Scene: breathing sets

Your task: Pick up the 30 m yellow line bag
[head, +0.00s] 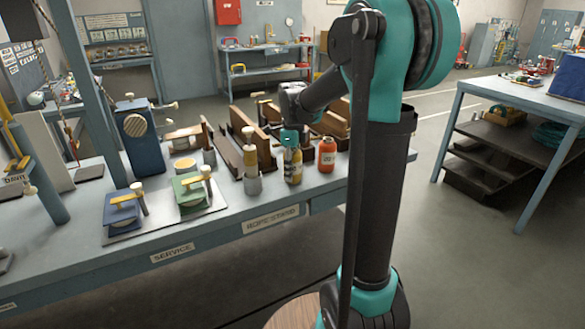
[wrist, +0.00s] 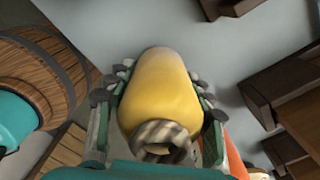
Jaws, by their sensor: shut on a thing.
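The yellow line bag (wrist: 160,95) fills the middle of the wrist view, with a ring-like grey end toward the camera. My gripper (wrist: 158,92) has a finger on each side of it and is shut on it. In the head view the bag (head: 294,170) is upright at the bench's front edge, below my gripper (head: 291,148), which partly hides it. I cannot tell whether its base touches the bench. Any length marking on it is not readable.
An orange bag (head: 327,155) stands close on the right, and a yellow-and-grey item (head: 251,160) on the left. Wooden racks (head: 228,153) stand behind. A green device (head: 192,193) and a blue one (head: 123,207) sit on a plate farther left.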

